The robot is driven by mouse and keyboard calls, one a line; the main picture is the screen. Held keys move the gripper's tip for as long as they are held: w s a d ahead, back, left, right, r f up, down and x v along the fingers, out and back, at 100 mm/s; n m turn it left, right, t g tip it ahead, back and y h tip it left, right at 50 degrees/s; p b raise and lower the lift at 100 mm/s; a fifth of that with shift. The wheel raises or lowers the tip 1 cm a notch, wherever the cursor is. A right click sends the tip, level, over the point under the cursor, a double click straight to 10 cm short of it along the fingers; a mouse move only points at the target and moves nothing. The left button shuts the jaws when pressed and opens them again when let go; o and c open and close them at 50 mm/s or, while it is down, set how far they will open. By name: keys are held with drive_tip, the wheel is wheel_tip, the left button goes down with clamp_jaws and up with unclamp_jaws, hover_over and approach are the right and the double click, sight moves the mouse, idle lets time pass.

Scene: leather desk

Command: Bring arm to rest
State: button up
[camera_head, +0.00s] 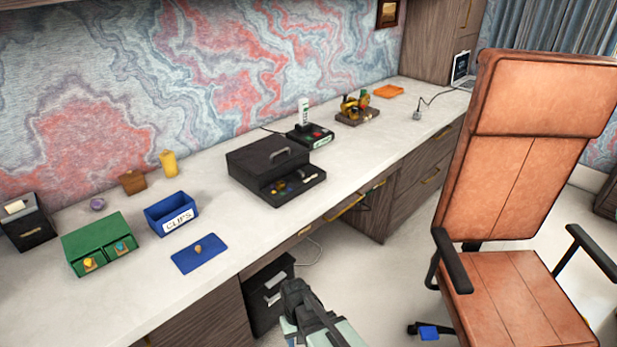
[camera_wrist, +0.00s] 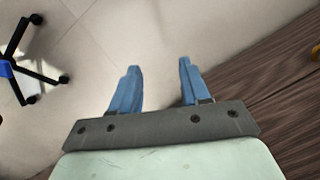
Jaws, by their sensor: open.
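My gripper (camera_wrist: 160,85) shows in the wrist view with its two blue fingers apart and nothing between them. Below it is bare floor, with the wood side of the desk at the right. In the head view my arm's end shows at the bottom middle, in front of the desk and below the level of the desktop (camera_head: 270,225). Its fingertips cannot be made out there.
On the desktop are a green two-drawer box (camera_head: 97,240), a blue CLIPS bin (camera_head: 171,213), a blue mat (camera_head: 199,253) with a small tan object, and a black case (camera_head: 268,160). A leather chair (camera_head: 520,190) stands right of my arm.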

drive_tip(key=s+d+f+m+g, duration=0.2)
drive_tip(key=s+d+f, duration=0.5)
drive_tip(key=s+d, duration=0.3)
drive_tip(key=s+d+f+m+g, duration=0.2)
drive_tip(key=s+d+f, duration=0.5)
drive_tip(key=s, duration=0.6)
drive_tip(key=d, duration=0.2)
drive_tip(key=shift+d+f+y, duration=0.35)
drive_tip(key=shift+f+y, duration=0.05)
